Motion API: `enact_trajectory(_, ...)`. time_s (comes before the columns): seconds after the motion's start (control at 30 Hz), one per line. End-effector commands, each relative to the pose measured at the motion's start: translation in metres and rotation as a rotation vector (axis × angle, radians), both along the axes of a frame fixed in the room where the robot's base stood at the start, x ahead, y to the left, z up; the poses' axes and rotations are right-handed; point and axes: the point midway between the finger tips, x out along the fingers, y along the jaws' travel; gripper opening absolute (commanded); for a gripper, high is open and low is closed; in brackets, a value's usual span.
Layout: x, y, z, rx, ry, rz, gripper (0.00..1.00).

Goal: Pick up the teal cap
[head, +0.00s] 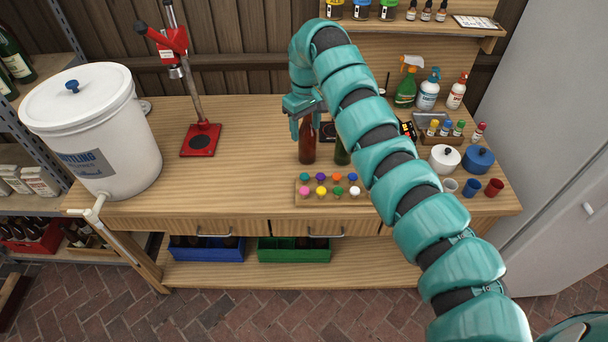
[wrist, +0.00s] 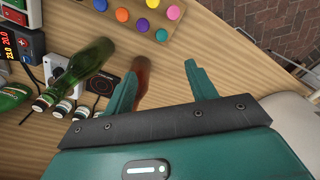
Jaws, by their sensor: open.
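The teal cap (head: 304,177) sits at the back left corner of a small wooden cap board (head: 328,203) on the workbench. It also shows in the wrist view (wrist: 161,35), beyond my fingertips. My gripper (head: 297,132) is open and above the bench, behind the board and apart from the cap. In the wrist view my two spread fingers (wrist: 158,72) have the brown bottle (wrist: 142,74) showing partly behind the left one. I cannot tell whether they touch it.
The brown bottle (head: 307,150) stands behind the board, with a green bottle (head: 342,154) to its right. Other coloured caps, including the purple cap (head: 320,177) and pink cap (head: 304,192), are close by. The bench left of the board is clear up to the red capper (head: 201,140).

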Motion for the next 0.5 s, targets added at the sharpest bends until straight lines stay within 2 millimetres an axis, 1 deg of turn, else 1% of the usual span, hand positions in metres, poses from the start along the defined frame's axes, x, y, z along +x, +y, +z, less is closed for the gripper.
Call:
enact_trajectory(0.27,-0.001,0.000,-0.022,0.000,0.004,0.009,0.56)
enact_trajectory(0.5,-0.001,0.001,-0.049,0.000,0.004,0.009,0.56)
